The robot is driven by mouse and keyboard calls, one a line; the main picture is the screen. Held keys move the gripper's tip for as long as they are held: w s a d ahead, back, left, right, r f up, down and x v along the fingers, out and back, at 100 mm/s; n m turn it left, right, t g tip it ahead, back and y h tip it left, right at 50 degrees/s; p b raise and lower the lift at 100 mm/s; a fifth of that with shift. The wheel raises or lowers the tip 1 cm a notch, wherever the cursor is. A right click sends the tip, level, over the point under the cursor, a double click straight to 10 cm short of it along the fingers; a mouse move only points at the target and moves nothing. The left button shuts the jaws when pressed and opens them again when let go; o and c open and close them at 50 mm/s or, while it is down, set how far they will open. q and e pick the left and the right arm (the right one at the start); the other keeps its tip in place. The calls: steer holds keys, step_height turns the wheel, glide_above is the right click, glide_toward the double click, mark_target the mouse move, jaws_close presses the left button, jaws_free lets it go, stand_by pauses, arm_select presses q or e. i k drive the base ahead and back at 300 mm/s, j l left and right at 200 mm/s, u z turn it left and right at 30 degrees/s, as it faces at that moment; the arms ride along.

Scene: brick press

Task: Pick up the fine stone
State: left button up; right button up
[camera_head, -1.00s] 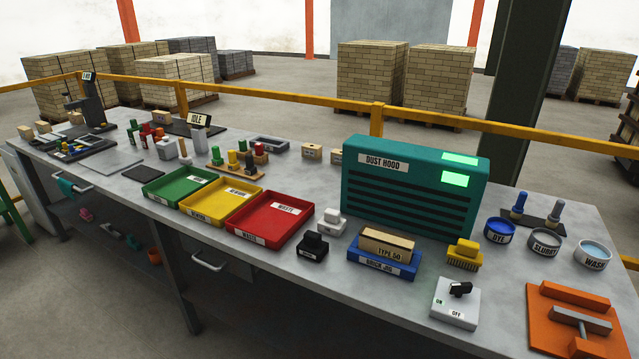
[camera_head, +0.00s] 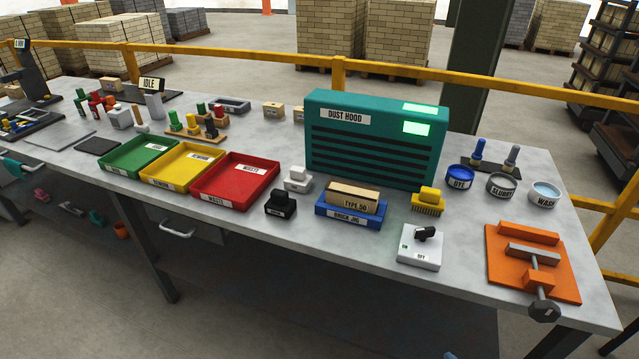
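Two small hand stones with knobs stand on the bench between the red tray and the brick jig. One is white (camera_head: 298,180) and stands farther back, close to the dust hood. The other is black (camera_head: 281,204) and stands nearer the front edge, with a small label on its front. The labels are too small to read, so I cannot tell for certain which is the fine stone. Both stones rest upright and apart from each other. Neither of my grippers is in view.
The blue brick jig (camera_head: 352,219) with a TYPE 50 brick (camera_head: 352,197) stands just right of the stones. The red waste tray (camera_head: 236,205) is to their left and the green dust hood (camera_head: 375,140) behind. A yellow brush (camera_head: 429,202) and a switch box (camera_head: 419,247) stand farther right.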

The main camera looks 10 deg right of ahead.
mark_target(298, 181)
steer(key=i+j+z, duration=0.1)
steer(key=i+j, duration=0.25)
steer(key=j, duration=0.25)
steer(key=i+j+z, duration=0.15)
steer(key=i+j, duration=0.2)
steer(key=j, duration=0.3)
steer(key=i+j+z, duration=0.15)
steer(key=j, duration=0.2)
steer(key=i+j, duration=0.2)
steer(key=j, duration=0.15)
steer(key=i+j+z, duration=0.15)
steer(key=j, duration=0.15)
steer(key=i+j, duration=0.1)
steer(key=j, duration=0.3)
steer(key=z, duration=0.05)
